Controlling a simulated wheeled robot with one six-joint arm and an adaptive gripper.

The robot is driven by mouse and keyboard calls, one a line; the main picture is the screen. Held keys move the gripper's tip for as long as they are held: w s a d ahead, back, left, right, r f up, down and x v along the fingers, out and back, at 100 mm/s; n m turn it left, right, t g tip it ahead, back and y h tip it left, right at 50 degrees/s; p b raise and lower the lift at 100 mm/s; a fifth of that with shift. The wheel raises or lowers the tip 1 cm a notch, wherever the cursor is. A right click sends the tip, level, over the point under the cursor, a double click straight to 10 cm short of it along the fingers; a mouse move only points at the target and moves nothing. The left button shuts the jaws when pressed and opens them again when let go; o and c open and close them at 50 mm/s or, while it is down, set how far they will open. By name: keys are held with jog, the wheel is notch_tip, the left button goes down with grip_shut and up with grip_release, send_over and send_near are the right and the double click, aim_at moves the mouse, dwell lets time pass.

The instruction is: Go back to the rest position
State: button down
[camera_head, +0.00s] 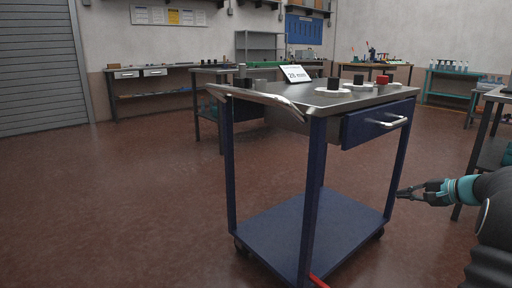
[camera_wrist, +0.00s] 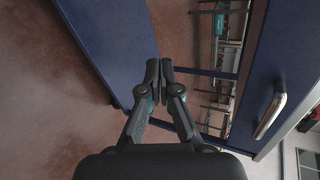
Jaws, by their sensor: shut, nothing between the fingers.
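My gripper (camera_head: 404,193) is at the right of the head view, beside the right legs of a blue trolley and below its drawer level. In the wrist view my gripper (camera_wrist: 160,70) is shut, its fingertips together with nothing between them. The blue trolley (camera_head: 310,225) has a grey metal top and a drawer (camera_head: 375,122) with a silver handle. The drawer handle (camera_wrist: 270,116) also shows at the right of the wrist view. The lower shelf (camera_wrist: 90,35) fills the upper left there.
On the trolley top stand a sign (camera_head: 295,74), dark cylinders on white discs (camera_head: 333,88) and a red object (camera_head: 383,79). Benches line the back wall. A dark table (camera_head: 492,150) stands at the right edge. The floor at left (camera_head: 110,210) is clear.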

jog(key=s+a+f+n+g+h+p, duration=0.1)
jog(key=s+a+f+n+g+h, duration=0.15)
jog(key=s+a, duration=0.55)
jog(key=s+a+f+n+g+h+p, duration=0.15)
jog(key=s+a+g, duration=0.25)
jog(key=s+a, duration=0.4)
jog(key=s+a+r+n+t+h+p, duration=0.1)
jog(key=s+a+r+n, duration=0.2)
jog(key=s+a, duration=0.4)
jog(key=s+a+r+n+t+h+p, duration=0.1)
jog(key=s+a+n, duration=0.4)
jog(key=s, duration=0.8)
notch_tip(320, 180, up, 3)
jog(key=shift+s+a+f+n+h+p, duration=0.15)
jog(key=shift+a+n+h+p, duration=0.15)
jog(key=shift+a+h+p, duration=0.55)
